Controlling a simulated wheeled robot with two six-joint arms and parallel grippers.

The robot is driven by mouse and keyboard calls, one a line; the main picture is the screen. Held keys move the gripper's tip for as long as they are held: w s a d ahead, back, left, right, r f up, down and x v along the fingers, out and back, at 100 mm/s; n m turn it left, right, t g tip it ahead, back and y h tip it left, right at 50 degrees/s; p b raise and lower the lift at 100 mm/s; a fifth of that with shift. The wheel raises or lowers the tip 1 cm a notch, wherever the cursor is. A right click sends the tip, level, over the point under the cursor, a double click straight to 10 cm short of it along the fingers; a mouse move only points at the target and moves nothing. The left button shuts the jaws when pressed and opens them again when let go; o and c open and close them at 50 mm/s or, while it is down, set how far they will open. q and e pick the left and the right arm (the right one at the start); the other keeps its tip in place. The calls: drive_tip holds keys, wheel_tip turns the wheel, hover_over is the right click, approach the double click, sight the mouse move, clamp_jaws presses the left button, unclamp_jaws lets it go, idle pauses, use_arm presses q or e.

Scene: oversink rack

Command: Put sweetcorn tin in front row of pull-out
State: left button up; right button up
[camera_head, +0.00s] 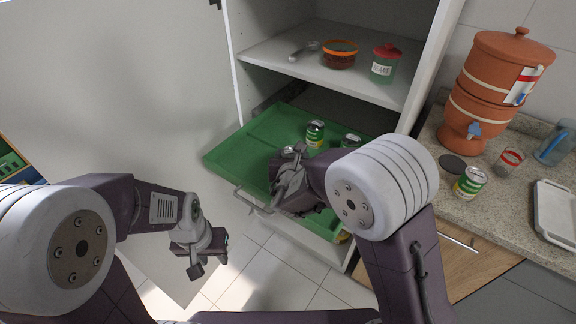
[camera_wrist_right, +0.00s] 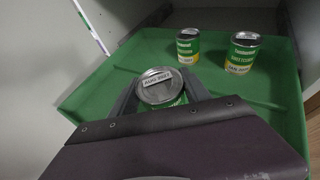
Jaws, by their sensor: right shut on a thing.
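My right gripper (camera_head: 285,178) is over the front part of the green pull-out tray (camera_head: 235,152). It is shut on a tin (camera_wrist_right: 160,90) with a grey labelled lid and green side, seen between the fingers in the right wrist view. In the head view the gripper mostly hides this tin. I cannot tell whether its base touches the tray. Two green, white and yellow tins (camera_head: 315,134) (camera_head: 350,141) stand upright further back in the tray, apart from the held one. My left gripper (camera_head: 208,258) is open and empty, left of the pull-out.
A shelf (camera_head: 282,63) above the tray holds a red-lidded green jar (camera_head: 385,63) and an orange-rimmed bowl (camera_head: 339,54). On the right counter stand another green tin (camera_head: 469,182), a terracotta water dispenser (camera_head: 492,90) and a white tray (camera_head: 558,205). The tray's left part is bare.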

drive_tip(key=shift+w+a+f, duration=0.3)
drive_tip(key=shift+w+a, duration=0.05)
drive_tip(key=shift+a, duration=0.15)
wheel_tip(320, 180, down, 4)
drive_tip(key=shift+r+b, duration=0.25)
drive_tip(key=shift+b, duration=0.05)
drive_tip(key=shift+f, duration=0.3)
drive_tip(key=shift+f, duration=0.1)
drive_tip(key=o, duration=1.7)
